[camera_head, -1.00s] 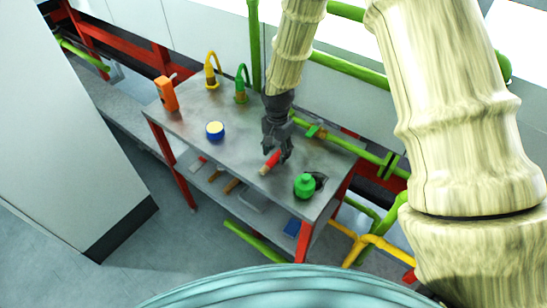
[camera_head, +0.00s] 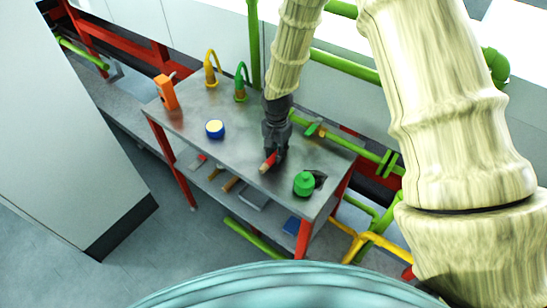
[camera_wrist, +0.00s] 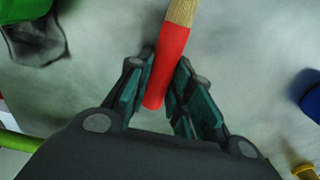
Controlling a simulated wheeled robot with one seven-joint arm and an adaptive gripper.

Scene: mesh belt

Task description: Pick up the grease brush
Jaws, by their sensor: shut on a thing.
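The grease brush (camera_head: 264,168), a stick with a red part and a tan wooden part, is near the front edge of the metal table. In the wrist view the red part of the brush (camera_wrist: 167,68) lies between the fingers, and the wooden part runs out of the top of the picture. My gripper (camera_head: 272,158) points down over the table and is shut on the red part. Its teal-padded fingers (camera_wrist: 158,80) sit on both sides of it. I cannot tell whether the brush still touches the table top. Its bristles are not visible.
The metal table (camera_head: 240,145) also holds a green pot (camera_head: 304,184) close on the right, a blue tub (camera_head: 215,129), an orange device (camera_head: 166,92) and two taps. A green pipe (camera_head: 345,145) runs along the back. Several items lie on the lower shelf.

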